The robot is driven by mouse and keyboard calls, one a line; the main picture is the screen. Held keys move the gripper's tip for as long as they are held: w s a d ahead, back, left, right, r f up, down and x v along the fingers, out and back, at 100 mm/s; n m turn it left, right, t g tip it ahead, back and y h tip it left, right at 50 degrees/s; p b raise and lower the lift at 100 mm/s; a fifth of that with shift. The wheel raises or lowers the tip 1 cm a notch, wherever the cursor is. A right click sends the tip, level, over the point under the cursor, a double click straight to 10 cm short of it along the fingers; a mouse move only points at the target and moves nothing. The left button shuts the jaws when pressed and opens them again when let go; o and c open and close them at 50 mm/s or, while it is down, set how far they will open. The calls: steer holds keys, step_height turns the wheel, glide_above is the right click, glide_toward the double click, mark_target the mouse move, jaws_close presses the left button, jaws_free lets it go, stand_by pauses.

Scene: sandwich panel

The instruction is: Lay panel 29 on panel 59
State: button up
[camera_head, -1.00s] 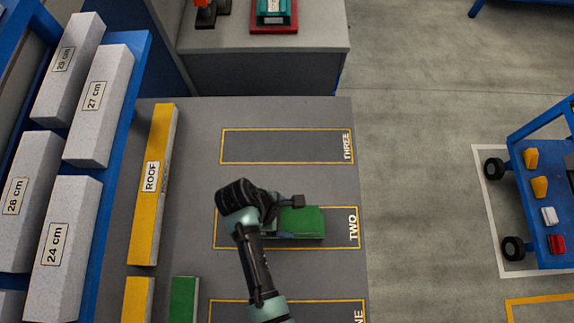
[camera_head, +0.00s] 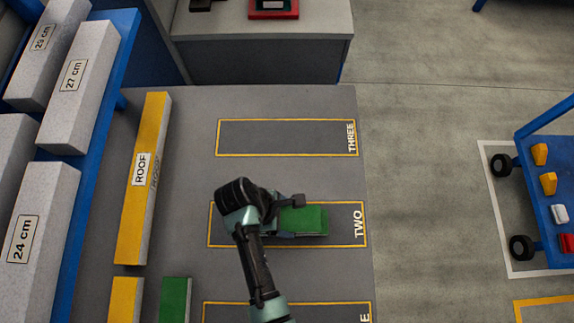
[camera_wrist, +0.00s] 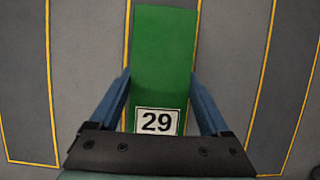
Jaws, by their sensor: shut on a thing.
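Panel 29 is a green-topped panel with a white "29" label; it shows in the wrist view (camera_wrist: 163,65), and its green top also shows in the head view (camera_head: 305,220) over the bay marked TWO (camera_head: 358,223). My gripper (camera_wrist: 160,105) is shut on panel 29, with one blue finger against each long side near the label. In the head view my gripper (camera_head: 295,206) and wrist cover the panel's left end. I cannot tell whether the panel touches what is under it. No label reading 59 is legible in either view.
Bay THREE (camera_head: 285,138) is empty. A yellow ROOF piece (camera_head: 143,180), another yellow piece (camera_head: 126,300) and a green-topped piece (camera_head: 174,298) lie to the left. Grey blocks stand on a blue rack (camera_head: 118,60) further left. A blue trolley (camera_head: 545,205) stands at right.

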steer(key=shift+f+b, duration=0.35)
steer(key=shift+f, duration=0.25)
steer(key=o, duration=1.2)
steer(key=shift+r, duration=0.1)
steer(key=v, duration=1.2)
steer(key=shift+a+r, duration=0.1)
steer(key=shift+a, duration=0.05)
steer(key=w+a+r+m+t+y, duration=0.15)
steer(key=w+r+m+t, duration=0.35)
steer(key=w+r, duration=0.6)
steer(key=w+a+r+m+t+y, duration=0.1)
steer(key=w+r+m+t+y, duration=0.2)
steer(key=w+r+t, duration=0.6)
step_height(320, 180, up, 23)
steer(key=w+d+m+t, duration=0.2)
steer(key=w+m+t, duration=0.1)
steer(key=m+t, duration=0.1)
steer(key=s+d+r+m+t, duration=0.1)
steer(key=s+r+m+t, duration=0.1)
steer(key=r, duration=0.6)
steer(key=s+d+r+m+t, duration=0.2)
steer(key=s+r+t, duration=0.2)
steer(key=s+r, duration=0.3)
steer(key=s+d+r+m+t, duration=0.2)
steer(key=s+r+t, duration=0.1)
steer(key=r, duration=0.5)
steer(key=shift+s+d+r, duration=0.15)
steer(key=shift+s+r, duration=0.15)
steer(key=shift+s, duration=0.35)
